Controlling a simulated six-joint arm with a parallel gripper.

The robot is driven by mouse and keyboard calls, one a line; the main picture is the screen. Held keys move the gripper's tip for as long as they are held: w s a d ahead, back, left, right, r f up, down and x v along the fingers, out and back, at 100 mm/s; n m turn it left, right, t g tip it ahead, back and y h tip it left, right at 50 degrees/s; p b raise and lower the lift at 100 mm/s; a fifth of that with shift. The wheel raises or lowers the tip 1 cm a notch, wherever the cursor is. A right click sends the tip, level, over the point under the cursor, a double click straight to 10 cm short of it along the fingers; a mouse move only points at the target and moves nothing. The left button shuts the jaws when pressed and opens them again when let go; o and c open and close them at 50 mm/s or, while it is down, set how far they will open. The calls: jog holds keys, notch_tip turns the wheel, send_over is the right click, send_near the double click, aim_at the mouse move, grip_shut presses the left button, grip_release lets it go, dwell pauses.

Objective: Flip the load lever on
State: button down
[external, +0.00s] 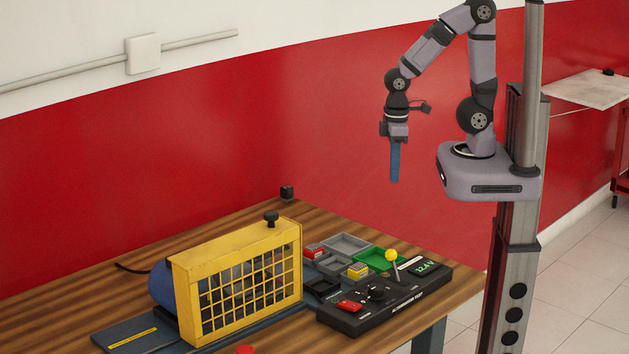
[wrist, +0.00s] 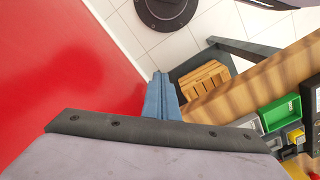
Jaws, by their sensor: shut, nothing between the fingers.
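The load lever (external: 391,257) has a yellow ball on a thin stem and stands on the black alternator test console (external: 385,303). Its stem tilts slightly to the left in the external view. My gripper (external: 395,178) has long blue fingers that point down. It is high above the table, well above the lever and apart from it. The fingers are shut with nothing between them, and they also show together in the wrist view (wrist: 160,95). The lever cannot be made out in the wrist view.
A yellow guard cage (external: 237,285) stands left of the console. Grey trays and a green tray (external: 378,259) lie behind the console. The console has a red switch (external: 350,305), a black knob and a lit display. The air between my gripper and the table is clear.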

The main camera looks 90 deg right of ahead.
jog(key=w+a+n, duration=0.1)
jog(key=a+n, duration=0.1)
jog(key=a, duration=0.5)
jog(key=w+a+n+p, duration=0.1)
jog(key=a+n, duration=0.1)
jog(key=a, duration=0.5)
jog(key=w+a+n, duration=0.1)
jog(key=w+a, duration=0.1)
jog(key=a, duration=0.5)
jog(key=shift+w+f+n+g+p, duration=0.1)
jog(key=shift+f+n+g+p, duration=0.25)
jog(key=shift+f+n+g, duration=0.05)
jog(key=w+a+r+m+y, duration=0.1)
jog(key=w+a+r+y, duration=0.1)
jog(key=a+r, duration=0.3)
jog(key=w+a+r+m+y, duration=0.1)
jog(key=w+a+r+y, duration=0.1)
jog(key=a+r, duration=0.4)
jog(key=a, duration=0.4)
jog(key=shift+w+g, duration=0.4)
jog(key=shift+r, duration=0.1)
